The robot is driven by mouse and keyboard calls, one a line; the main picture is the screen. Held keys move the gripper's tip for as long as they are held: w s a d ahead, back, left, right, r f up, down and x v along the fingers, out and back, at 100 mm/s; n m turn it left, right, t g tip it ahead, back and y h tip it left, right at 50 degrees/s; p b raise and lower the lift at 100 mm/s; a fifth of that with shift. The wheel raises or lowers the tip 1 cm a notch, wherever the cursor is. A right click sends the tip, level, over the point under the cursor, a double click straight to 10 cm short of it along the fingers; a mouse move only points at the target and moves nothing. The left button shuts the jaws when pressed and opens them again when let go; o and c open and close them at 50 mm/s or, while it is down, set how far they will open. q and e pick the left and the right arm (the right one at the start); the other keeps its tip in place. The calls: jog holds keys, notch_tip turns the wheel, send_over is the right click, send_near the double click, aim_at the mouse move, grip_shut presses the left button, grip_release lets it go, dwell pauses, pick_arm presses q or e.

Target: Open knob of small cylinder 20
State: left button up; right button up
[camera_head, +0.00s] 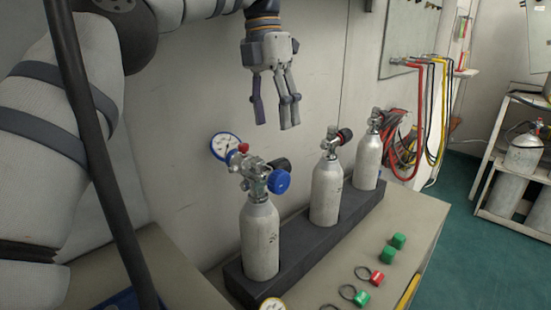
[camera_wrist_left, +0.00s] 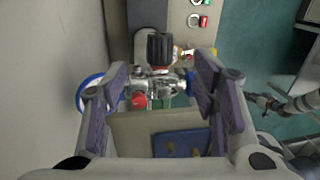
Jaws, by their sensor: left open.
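Three small grey cylinders stand upright in a dark rack (camera_head: 290,250); I cannot read which is number 20. The nearest cylinder (camera_head: 260,240) carries a valve with a blue knob (camera_head: 279,181), a black knob, a small red knob (camera_head: 244,147) and a blue-rimmed gauge (camera_head: 225,147). The middle cylinder (camera_head: 326,190) and far cylinder (camera_head: 367,160) have black-and-red knobs. My left gripper (camera_head: 275,120) is open and empty, fingers down, above the rack. In the left wrist view, the nearest valve with its black knob (camera_wrist_left: 160,48) shows between the spread fingers. My right gripper (camera_wrist_left: 262,101) seems partly visible, small.
Green and red tagged blocks with rings lie on the bench (camera_head: 412,225) right of the rack. A wall stands close behind the rack. Red and yellow hoses (camera_head: 420,110) hang at the back. A shelf with larger cylinders (camera_head: 520,155) stands at right. The space above the bench is free.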

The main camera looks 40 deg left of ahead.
aim_at(279, 160)
pick_arm(q)
jog(key=f, duration=0.3)
jog(key=d+f, duration=0.1)
jog(key=f, duration=0.5)
jog(key=shift+d+f+p, duration=0.25)
jog(key=shift+f+p, duration=0.05)
jog(key=shift+f, duration=0.05)
jog(key=shift+c, duration=0.3)
jog(key=c, duration=1.1)
